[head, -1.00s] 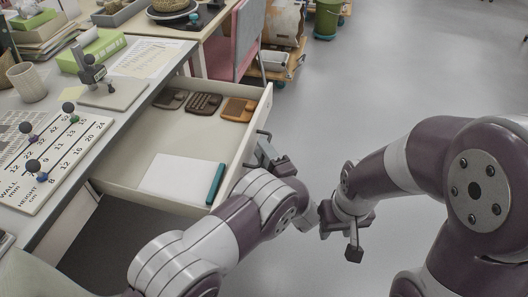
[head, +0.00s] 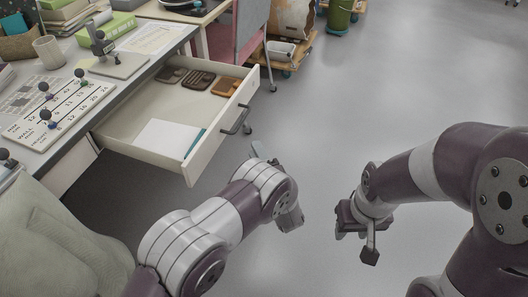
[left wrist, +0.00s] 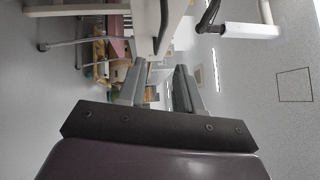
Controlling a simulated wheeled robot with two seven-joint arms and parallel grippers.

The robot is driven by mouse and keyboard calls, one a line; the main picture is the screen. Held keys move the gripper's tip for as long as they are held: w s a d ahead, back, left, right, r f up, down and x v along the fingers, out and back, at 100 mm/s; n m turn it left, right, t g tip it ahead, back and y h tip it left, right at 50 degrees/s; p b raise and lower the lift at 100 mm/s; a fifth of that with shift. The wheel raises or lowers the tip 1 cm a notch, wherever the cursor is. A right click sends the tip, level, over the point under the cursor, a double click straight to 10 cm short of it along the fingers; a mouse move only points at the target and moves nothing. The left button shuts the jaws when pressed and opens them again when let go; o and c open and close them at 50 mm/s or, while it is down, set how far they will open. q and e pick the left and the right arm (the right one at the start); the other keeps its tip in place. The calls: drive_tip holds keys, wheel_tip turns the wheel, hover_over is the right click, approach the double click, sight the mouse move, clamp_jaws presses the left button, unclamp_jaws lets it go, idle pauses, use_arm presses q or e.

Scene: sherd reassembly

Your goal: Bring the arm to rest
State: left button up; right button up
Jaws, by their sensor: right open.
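My left gripper (head: 262,153) is past the front of the open drawer (head: 200,160), clear of its handle (head: 237,121) and partly hidden by my wrist. In the left wrist view its two fingers (left wrist: 158,88) stand apart with nothing between them. My right gripper (head: 358,240) hangs over bare floor at the right, open and empty. Both arms are bent in front of me.
The desk (head: 72,138) stands at the left with a mug (head: 48,50) and a printed board with dark knobs. The drawer holds a white pad (head: 166,138) and several small tablets. A cloth-covered shape (head: 55,245) is near, lower left. Floor at right is clear.

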idle(0.5)
use_arm(q)
drive_tip(key=s+d+f+n+g+h, duration=0.2)
drive_tip(key=s+f+n+g+h, duration=0.15)
drive_tip(key=f+g, duration=0.2)
drive_tip(key=s+d+f+n+g+h, duration=0.3)
drive_tip(key=f+g+h, duration=0.1)
drive_tip(key=f+h, duration=0.15)
drive_tip(key=s+a+r+n+g+y, duration=0.1)
drive_tip(key=s+a+r+n+g, duration=0.25)
drive_tip(key=s+a+r, duration=0.5)
drive_tip(key=s+a+r+n+g, duration=0.3)
drive_tip(key=s+a+r+g, duration=0.2)
drive_tip(key=s+a, duration=0.6)
wheel_tip(320, 180, up, 34)
drive_tip(key=s+a+n+t+p, duration=0.1)
drive_tip(key=p, duration=2.9)
drive_tip(key=shift+a+n, duration=0.3)
